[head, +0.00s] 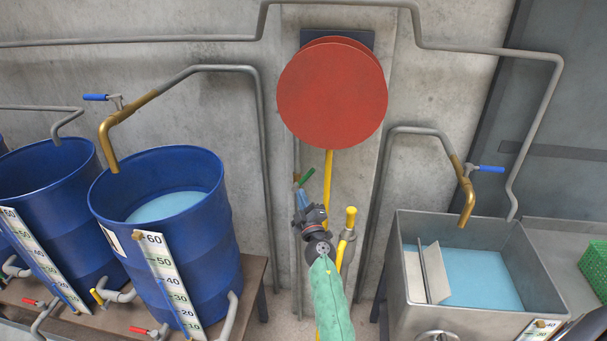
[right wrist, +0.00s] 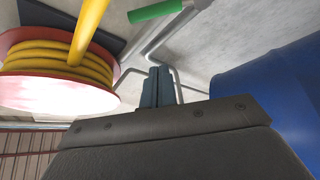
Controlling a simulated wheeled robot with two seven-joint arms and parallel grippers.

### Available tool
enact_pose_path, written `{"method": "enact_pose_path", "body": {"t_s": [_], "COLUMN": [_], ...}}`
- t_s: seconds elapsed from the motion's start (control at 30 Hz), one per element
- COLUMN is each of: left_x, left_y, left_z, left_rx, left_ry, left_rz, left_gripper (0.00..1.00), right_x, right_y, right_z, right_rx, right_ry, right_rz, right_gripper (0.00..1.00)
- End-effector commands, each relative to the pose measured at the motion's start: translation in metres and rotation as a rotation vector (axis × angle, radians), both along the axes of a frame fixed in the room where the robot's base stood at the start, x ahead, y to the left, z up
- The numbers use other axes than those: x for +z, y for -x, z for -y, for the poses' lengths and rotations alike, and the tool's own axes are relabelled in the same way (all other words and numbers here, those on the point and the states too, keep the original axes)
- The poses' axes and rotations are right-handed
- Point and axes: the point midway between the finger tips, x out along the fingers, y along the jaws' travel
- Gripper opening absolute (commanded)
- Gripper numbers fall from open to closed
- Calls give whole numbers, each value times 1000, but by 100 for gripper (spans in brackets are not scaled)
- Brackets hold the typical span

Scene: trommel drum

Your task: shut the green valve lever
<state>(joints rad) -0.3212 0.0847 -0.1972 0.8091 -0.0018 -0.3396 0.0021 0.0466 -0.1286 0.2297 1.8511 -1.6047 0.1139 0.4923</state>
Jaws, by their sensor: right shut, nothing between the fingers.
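The green valve lever (head: 308,176) sits on a thin grey pipe against the concrete wall, just below the red hose reel. In the head view it slants up to the right. In the right wrist view the green lever (right wrist: 157,10) shows at the top edge, partly cut off, beyond the fingers. My right gripper (head: 301,199) is just below the lever in the head view, pointing up toward it. In the right wrist view the right gripper's fingers (right wrist: 158,86) are together and empty, apart from the lever. My left gripper is not in view.
The red hose reel (head: 332,92) with its yellow hose (head: 328,178) hangs close above and beside my right gripper. A blue barrel (head: 215,245) of water stands to the left, and a grey metal tank (head: 402,270) stands to the right. Blue-handled taps (head: 490,169) sit on both sides.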

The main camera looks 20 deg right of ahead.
Motion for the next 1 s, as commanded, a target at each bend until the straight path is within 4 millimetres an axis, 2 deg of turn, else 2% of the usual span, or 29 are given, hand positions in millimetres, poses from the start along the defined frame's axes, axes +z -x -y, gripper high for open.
{"method": "enact_pose_path", "body": {"t_s": [0.13,0.27,0.77,0.8,0.9,1.0], "left_x": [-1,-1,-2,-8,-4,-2], "left_y": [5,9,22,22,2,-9], "left_z": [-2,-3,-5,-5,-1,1], "left_rx": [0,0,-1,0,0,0], "left_ry": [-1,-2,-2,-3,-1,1], "left_rz": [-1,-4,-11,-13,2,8], "left_gripper": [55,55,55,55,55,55], "right_x": [1,6,31,22,14,10], "right_y": [-5,-18,-95,-94,-89,-86], "right_z": [0,2,13,17,27,35], "right_rx": [7,7,6,5,5,6], "right_ry": [11,9,8,9,9,9], "right_rz": [-3,-3,-2,-5,-4,-3], "right_gripper": [0,0,0,0,0,0]}}
